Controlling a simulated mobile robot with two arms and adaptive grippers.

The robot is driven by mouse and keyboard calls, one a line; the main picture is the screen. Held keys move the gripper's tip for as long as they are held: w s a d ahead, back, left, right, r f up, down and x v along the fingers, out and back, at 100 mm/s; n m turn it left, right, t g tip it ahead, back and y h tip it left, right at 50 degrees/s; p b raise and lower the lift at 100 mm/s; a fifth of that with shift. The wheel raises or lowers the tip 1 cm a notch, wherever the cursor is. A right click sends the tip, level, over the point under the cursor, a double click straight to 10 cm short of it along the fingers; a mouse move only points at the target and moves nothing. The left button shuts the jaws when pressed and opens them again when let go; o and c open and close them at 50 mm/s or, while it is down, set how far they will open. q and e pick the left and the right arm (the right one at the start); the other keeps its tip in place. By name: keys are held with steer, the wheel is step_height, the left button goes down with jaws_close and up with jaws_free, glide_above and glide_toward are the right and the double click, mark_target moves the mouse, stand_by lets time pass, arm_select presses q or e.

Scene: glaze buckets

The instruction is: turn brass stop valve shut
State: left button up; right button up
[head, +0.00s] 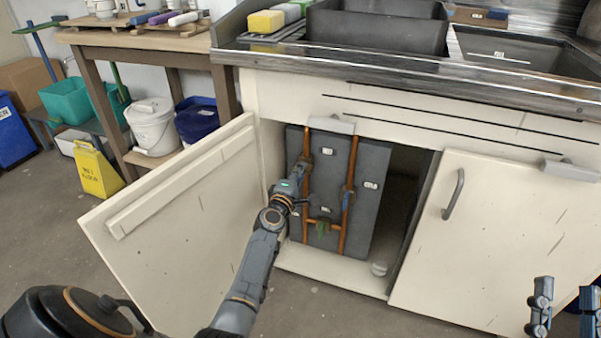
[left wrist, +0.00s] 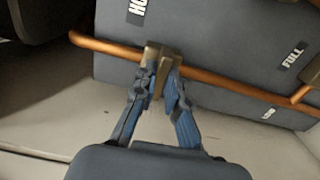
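The brass stop valve (left wrist: 158,56) sits on a copper pipe against a grey panel inside the open sink cabinet. In the left wrist view its brass handle stands between the two blue fingers of my left gripper (left wrist: 160,78), which look closed against its sides. In the head view my left gripper (head: 298,181) reaches into the cabinet at the left copper pipe (head: 305,208), and hides part of the valve. My right gripper (head: 565,304) is open and empty at the lower right, outside the cabinet.
The left cabinet door (head: 180,220) stands open beside my left arm; the right door (head: 500,240) is shut. A small white round object (head: 379,268) lies on the cabinet floor.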

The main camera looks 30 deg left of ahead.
arm_select(q)
steer(key=o, duration=0.4)
steer(key=shift+o, duration=0.2)
steer(key=v, duration=1.2)
steer(key=shift+d, duration=0.1)
